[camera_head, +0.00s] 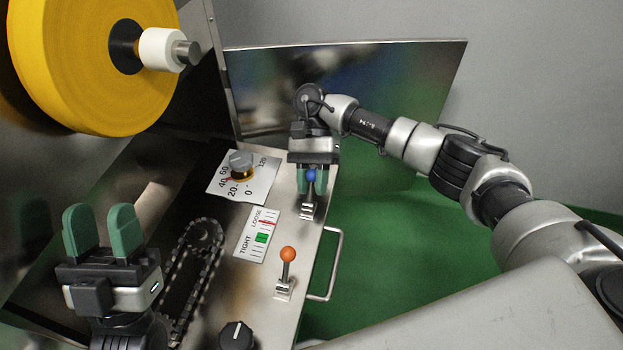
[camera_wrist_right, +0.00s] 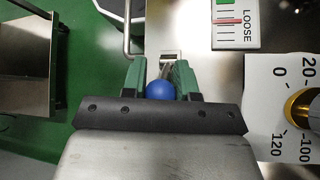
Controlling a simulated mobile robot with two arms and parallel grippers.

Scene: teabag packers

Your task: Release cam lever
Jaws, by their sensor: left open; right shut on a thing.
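The cam lever with a blue ball knob (camera_head: 310,176) stands on the steel panel, its metal base (camera_head: 308,210) below the knob. My right gripper (camera_head: 311,182) reaches down over it with its green fingers on both sides of the knob. In the right wrist view the blue knob (camera_wrist_right: 160,90) sits between the two green fingers of the right gripper (camera_wrist_right: 160,80), which is shut on it. My left gripper (camera_head: 102,232) is open and empty at the lower left, green fingers pointing up.
A second lever with an orange knob (camera_head: 288,254) stands nearer on the panel. A TIGHT/LOOSE gauge (camera_head: 257,236), a dial (camera_head: 241,165), a black knob (camera_head: 236,336), a chain (camera_head: 195,270) and a handle (camera_head: 333,265) are around. A yellow roll (camera_head: 85,60) hangs upper left.

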